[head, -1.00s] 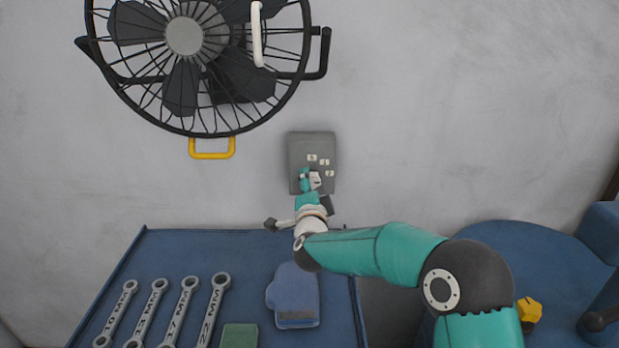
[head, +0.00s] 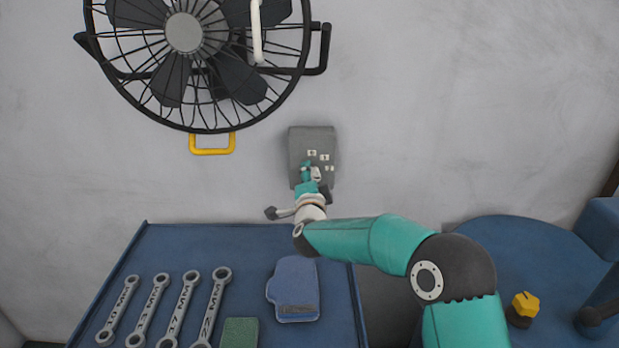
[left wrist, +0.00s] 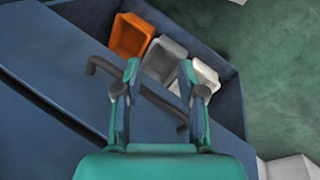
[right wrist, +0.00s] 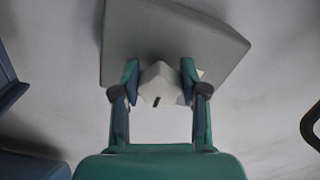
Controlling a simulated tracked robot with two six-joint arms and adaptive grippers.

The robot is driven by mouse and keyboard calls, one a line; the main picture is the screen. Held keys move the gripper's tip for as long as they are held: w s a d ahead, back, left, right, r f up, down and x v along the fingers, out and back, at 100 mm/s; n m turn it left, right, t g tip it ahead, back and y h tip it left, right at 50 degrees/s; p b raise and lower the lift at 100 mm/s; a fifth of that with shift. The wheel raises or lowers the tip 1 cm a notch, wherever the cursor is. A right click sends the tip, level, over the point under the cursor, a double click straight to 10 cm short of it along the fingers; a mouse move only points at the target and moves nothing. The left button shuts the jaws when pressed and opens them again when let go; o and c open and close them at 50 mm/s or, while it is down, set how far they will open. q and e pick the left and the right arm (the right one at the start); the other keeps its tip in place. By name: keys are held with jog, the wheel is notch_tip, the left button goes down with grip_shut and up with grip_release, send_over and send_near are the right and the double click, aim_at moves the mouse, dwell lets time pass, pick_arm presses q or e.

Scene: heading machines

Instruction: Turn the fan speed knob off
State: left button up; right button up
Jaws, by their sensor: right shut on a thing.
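The grey fan control box (head: 312,142) is mounted on the wall below and right of the fan (head: 184,32). Small pale number marks show on its face in the head view. The fan speed knob (right wrist: 160,82) is a pale, angular piece with a dark mark, in front of the box (right wrist: 170,35) in the right wrist view. My right gripper (right wrist: 160,78) is shut on the knob, one finger on each side. In the head view my right gripper (head: 311,174) covers most of the knob. My left gripper (left wrist: 160,75) is open, with nothing between its fingers.
A yellow-topped object (head: 524,304) sits at the right. Orange (left wrist: 130,36), grey (left wrist: 164,60) and white bins (left wrist: 199,79) lie beyond my left gripper.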

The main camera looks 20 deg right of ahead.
jog(key=shift+f+n, duration=0.15)
jog(key=shift+n, duration=0.25)
jog(key=n, duration=0.2)
jog(key=shift+d+f+n+b, duration=0.1)
jog(key=shift+n+b, duration=0.2)
jog(key=shift+b, duration=0.05)
jog(key=n, duration=0.4)
jog(key=shift+d, duration=0.1)
jog(key=n+p, duration=0.1)
jog(key=n, duration=0.4)
jog(key=shift+d, duration=0.1)
jog(key=n+p, duration=0.2)
jog(key=n, duration=0.3)
jog(key=shift+s+n, duration=0.1)
jog(key=shift+n, duration=0.2)
jog(key=o, duration=1.2)
jog(key=shift+c, duration=0.2)
